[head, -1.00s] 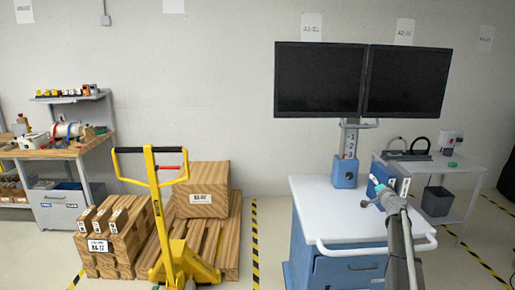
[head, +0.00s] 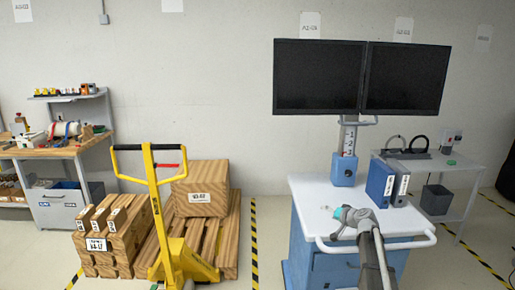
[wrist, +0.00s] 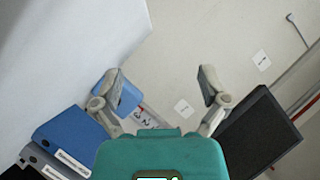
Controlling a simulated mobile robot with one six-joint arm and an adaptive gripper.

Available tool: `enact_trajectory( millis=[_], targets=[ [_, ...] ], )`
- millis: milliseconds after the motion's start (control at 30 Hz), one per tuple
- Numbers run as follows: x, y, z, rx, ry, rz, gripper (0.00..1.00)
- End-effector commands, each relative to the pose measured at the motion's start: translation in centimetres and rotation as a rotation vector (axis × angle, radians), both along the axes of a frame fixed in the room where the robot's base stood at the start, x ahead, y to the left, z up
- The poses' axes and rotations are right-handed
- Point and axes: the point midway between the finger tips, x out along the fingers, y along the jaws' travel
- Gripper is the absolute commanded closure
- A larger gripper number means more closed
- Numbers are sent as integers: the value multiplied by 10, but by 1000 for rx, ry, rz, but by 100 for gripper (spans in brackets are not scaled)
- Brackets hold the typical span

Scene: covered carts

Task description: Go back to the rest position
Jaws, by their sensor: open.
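My gripper (head: 337,212) is over the white top of a blue cart (head: 308,190), left of the binders, with my arm reaching in from the lower right. In the wrist view my gripper (wrist: 160,80) has its two fingers spread wide, with nothing between them. A blue binder (head: 379,182) and a grey binder (head: 400,190) stand upright side by side at the right of the cart top, apart from the gripper. They also show at the lower left of the wrist view. I cannot tell the gripper's exact height above the top.
Two black monitors (head: 318,78) stand on a column with a blue box (head: 344,170) at the cart's back. A white handle rail (head: 405,243) runs along its front. A grey side table (head: 450,168) is at right; a yellow pallet jack (head: 178,250) and wooden boxes are at left.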

Motion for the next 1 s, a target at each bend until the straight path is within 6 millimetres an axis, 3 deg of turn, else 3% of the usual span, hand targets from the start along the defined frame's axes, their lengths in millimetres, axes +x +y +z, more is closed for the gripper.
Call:
enact_trajectory(
  millis=[33,200,400,700,833,1000],
  targets=[
    [-24,23,-13,-35,46,46,6],
    [-90,74,-54,-166,225,180,6],
    [-177,110,-97,-339,459,290,6],
    [-302,119,-136,-604,798,336,6],
    [-333,114,-141,-682,889,322,6],
    [-348,115,-142,-726,939,311,6]
  ],
)
